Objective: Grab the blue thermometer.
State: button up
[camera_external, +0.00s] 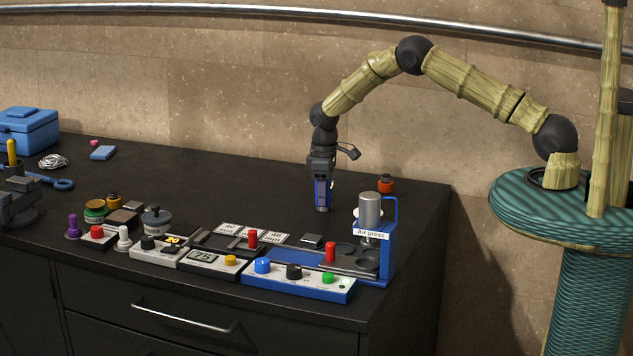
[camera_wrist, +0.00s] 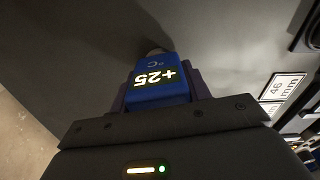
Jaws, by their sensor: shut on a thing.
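The blue thermometer (camera_wrist: 158,90) is between the jaws of my gripper in the wrist view, its lit display reading "+25" and "°C" upside down. In the external view my gripper (camera_external: 323,205) points straight down at the black worktop, to the left of and behind the blue air press. A narrow blue part of the thermometer (camera_external: 321,192) shows between the fingers there. My gripper is shut on it. The thermometer's lower end is close to the worktop; I cannot tell whether it touches. Most of its body is hidden by the fingers.
The blue air press (camera_external: 388,250) with its grey cylinder stands in front and to the right. A small red-topped item (camera_external: 386,184) is behind it. Control boxes and number plates (camera_external: 252,234) line the front edge. A blue toolbox (camera_external: 28,128) is far left. The worktop's back middle is clear.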

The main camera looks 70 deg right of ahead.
notch_tip(320, 180, up, 10)
jog(key=b, duration=0.3)
dwell(0.6)
